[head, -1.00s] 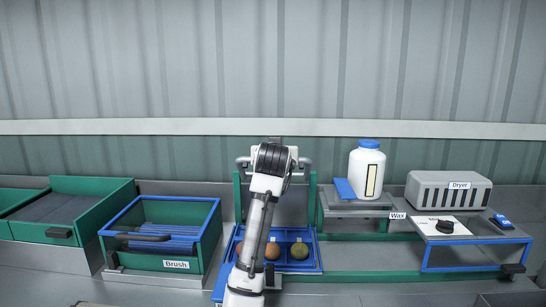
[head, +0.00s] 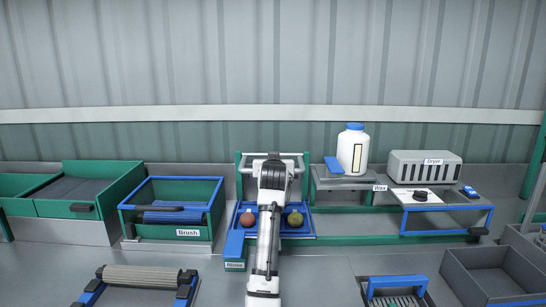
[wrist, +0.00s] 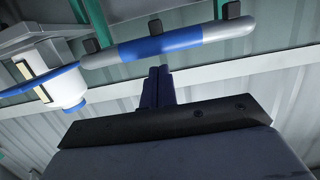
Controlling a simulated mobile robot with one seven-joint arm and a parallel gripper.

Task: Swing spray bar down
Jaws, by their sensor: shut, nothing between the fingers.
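The spray bar is a grey bar with a blue middle section (wrist: 160,44), crossing the top of the wrist view. In the head view its grey end (head: 293,155) shows above the rinse station, with the middle hidden behind my arm. My gripper's dark fingers (wrist: 158,84) are shut and empty, just below the blue section in the wrist picture. I cannot tell whether they touch it. In the head view the fingers are hidden behind my wrist.
The brush box (head: 213,222) stands to the left. A white wax bottle (head: 352,155) on its stand and the grey dryer (head: 424,171) stand to the right. A roller (head: 143,274) and a grey crate (head: 472,284) lie in front. The ribbed wall is behind.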

